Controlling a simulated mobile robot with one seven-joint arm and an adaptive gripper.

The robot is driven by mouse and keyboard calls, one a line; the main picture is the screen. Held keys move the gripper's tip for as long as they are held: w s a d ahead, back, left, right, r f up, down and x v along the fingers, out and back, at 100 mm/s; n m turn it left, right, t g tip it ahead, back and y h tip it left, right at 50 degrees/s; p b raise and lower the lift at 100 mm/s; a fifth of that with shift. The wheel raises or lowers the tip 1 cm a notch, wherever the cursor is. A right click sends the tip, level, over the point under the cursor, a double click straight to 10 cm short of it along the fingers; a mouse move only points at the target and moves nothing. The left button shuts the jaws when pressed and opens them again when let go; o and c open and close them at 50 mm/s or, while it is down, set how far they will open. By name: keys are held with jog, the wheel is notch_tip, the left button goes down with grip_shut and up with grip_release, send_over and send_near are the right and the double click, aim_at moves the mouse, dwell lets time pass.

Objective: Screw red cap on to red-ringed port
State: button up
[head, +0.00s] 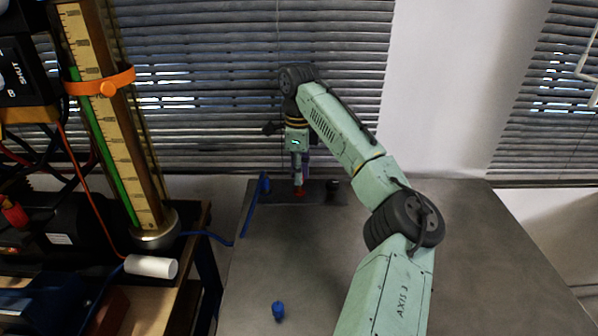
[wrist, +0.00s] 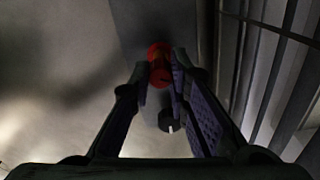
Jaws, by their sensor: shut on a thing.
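My gripper (head: 298,178) points down over a dark plate at the back of the grey table. Its fingers are shut on a red cap, whose red shows just below the fingertips (head: 299,193). In the wrist view the red cap (wrist: 160,73) sits between the two fingertips. More red shows just beyond it, possibly the ring of the port; I cannot tell whether cap and port touch or are threaded. The port itself is mostly hidden by the cap and fingers.
A black knob (head: 332,185) stands on the dark plate (head: 320,198), right of the gripper. A blue pipe (head: 252,207) is at its left. A blue cap (head: 278,311) lies near the front. The gauge column (head: 115,120) and a white cylinder (head: 151,266) are at left.

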jog(key=shift+f, duration=0.2)
jog(key=shift+f+b, duration=0.4)
jog(key=shift+f, duration=0.65)
jog(key=shift+f, duration=0.15)
dwell(0.9)
jog(key=shift+p, duration=0.3)
jog(key=m+p, duration=0.1)
jog(key=m, duration=0.1)
jog(key=shift+a+m, duration=0.1)
jog(key=shift+m, duration=0.2)
jog(key=m, duration=0.2)
jog(key=shift+m, duration=0.3)
jog(key=o, duration=0.6)
